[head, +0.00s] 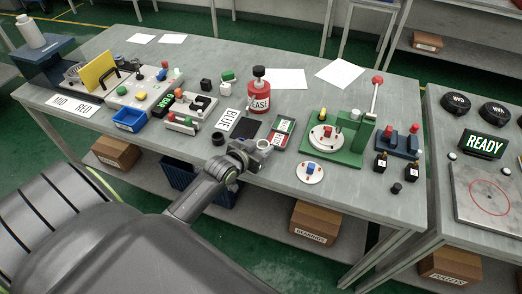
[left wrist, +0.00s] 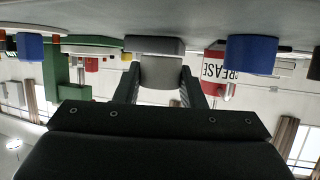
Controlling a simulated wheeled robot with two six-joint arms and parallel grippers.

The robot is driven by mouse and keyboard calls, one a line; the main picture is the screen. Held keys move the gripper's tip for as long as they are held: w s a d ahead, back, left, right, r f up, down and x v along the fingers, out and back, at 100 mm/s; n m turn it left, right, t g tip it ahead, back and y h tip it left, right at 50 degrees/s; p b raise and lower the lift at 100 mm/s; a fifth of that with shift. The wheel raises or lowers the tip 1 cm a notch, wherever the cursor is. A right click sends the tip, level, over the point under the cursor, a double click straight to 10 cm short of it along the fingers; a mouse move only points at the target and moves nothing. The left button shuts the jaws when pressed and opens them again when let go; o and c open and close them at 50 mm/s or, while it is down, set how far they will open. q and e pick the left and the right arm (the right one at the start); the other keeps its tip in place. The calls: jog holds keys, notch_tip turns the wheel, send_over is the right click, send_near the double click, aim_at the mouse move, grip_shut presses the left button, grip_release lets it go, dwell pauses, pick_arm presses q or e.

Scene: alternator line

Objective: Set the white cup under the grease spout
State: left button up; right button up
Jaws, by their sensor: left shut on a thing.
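My left gripper (head: 250,151) reaches over the front edge of the table and is shut on a small pale grey-white piece, which looks like the white cup (head: 263,145). In the left wrist view, which is upside down, the cup (left wrist: 161,72) sits between the two fingers (left wrist: 160,88). The red grease container (head: 259,99) with a black top stands behind the gripper, apart from the cup. It also shows in the left wrist view (left wrist: 213,66). I cannot make out its spout clearly. My right gripper is not in view.
A green lever press (head: 345,135) stands further right. White sheets lie behind.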

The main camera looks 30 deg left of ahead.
pick_arm(q)
jog(key=shift+f+p, duration=0.35)
jog(key=shift+f, duration=0.6)
jog(key=shift+f, duration=0.2)
jog(key=o, duration=1)
jog(key=shift+c, duration=0.2)
jog(key=shift+b, duration=0.35)
jog(key=b+v, duration=0.2)
jog(key=v, duration=1.5)
jog(key=shift+s+a+r+b, duration=0.15)
jog(key=shift+a+b, duration=0.1)
jog(key=shift+b, duration=0.05)
